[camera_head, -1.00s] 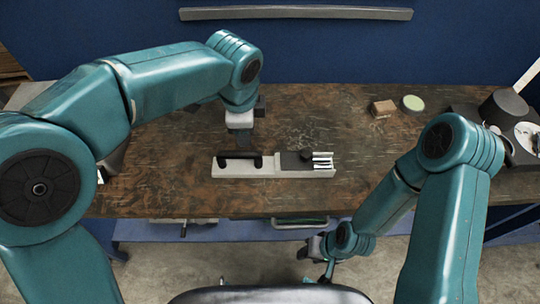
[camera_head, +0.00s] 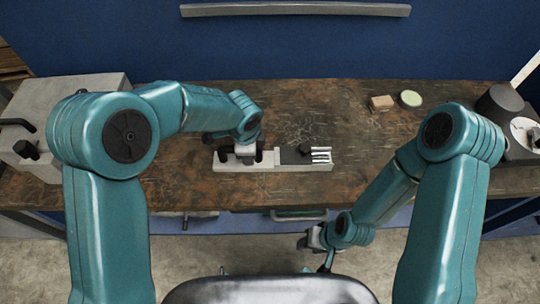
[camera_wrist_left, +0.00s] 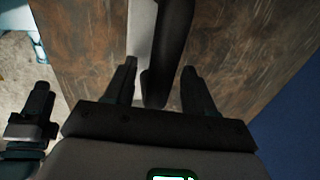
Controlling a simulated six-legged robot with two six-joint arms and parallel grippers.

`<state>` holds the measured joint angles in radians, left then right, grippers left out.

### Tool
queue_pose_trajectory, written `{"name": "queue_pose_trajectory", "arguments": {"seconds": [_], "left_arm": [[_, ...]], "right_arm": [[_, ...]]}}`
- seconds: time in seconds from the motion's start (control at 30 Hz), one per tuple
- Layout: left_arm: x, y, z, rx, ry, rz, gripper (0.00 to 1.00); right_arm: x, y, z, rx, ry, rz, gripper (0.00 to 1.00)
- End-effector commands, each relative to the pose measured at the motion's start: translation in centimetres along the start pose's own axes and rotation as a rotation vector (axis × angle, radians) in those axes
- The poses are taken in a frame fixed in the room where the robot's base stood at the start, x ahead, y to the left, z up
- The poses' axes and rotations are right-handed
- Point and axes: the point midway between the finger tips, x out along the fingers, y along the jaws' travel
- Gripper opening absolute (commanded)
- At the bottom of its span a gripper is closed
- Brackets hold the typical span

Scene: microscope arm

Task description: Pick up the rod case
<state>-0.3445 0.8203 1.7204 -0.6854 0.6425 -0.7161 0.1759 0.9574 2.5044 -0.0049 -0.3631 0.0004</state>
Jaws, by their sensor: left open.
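The rod case (camera_head: 305,169) is a long, light grey case lying on the workbench. Its left part carries a black bar handle, and its right part has a dark section with a black knob and several thin pale rods. My left gripper (camera_head: 245,157) is over the handle end and hides part of it. In the left wrist view, the open fingers (camera_wrist_left: 159,80) stand on either side of the black handle (camera_wrist_left: 173,45), with gaps visible. The pale case body (camera_wrist_left: 140,30) runs beside it. My right gripper (camera_head: 315,238) hangs in front of the bench edge, small and dark.
The worn brown workbench (camera_head: 200,187) is clear around the case. A grey box (camera_head: 55,150) stands at the left end. A small brown block (camera_head: 382,103) and a green-topped round dish (camera_head: 410,99) lie at the back right. A dark round device (camera_head: 503,105) stands far right.

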Motion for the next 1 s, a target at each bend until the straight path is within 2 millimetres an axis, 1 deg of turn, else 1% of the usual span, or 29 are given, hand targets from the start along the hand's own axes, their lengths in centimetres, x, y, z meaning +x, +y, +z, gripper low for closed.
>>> {"name": "queue_pose_trajectory", "arguments": {"seconds": [0.03,0.1,0.33,0.37,0.4,0.47,0.5,0.87,1.0], "left_arm": [[0.6,0.0,0.0,0.000,0.000,0.001,0.55],[1.1,-0.1,0.0,-0.001,0.001,0.000,0.55],[1.2,-0.1,0.0,0.000,0.001,-0.001,0.55],[1.2,-0.1,0.0,0.000,0.001,-0.001,0.45],[1.2,-0.1,0.0,0.000,0.001,-0.001,0.32],[1.2,-0.1,0.0,0.000,0.001,-0.001,0.12],[1.2,-0.1,0.0,0.000,0.001,-0.002,0.00],[0.9,-0.3,-0.1,-0.002,0.002,-0.005,0.00],[-0.1,-0.5,0.0,-0.002,0.002,-0.008,0.00]], "right_arm": [[-0.1,-0.1,0.0,0.000,0.000,0.000,0.43],[-0.2,-0.1,0.0,0.000,0.000,0.000,0.43],[-0.1,0.0,0.0,0.000,-0.001,0.000,0.43],[-0.1,0.0,0.0,0.000,-0.001,0.000,0.43],[-0.1,0.0,0.0,0.000,-0.001,0.000,0.43],[-0.1,-0.1,0.0,0.000,0.000,0.000,0.43],[-0.1,0.0,0.0,0.000,-0.001,0.000,0.43],[-0.1,-0.1,0.0,0.000,0.000,0.000,0.43],[-0.1,0.0,0.0,0.000,-0.001,0.000,0.43]]}}
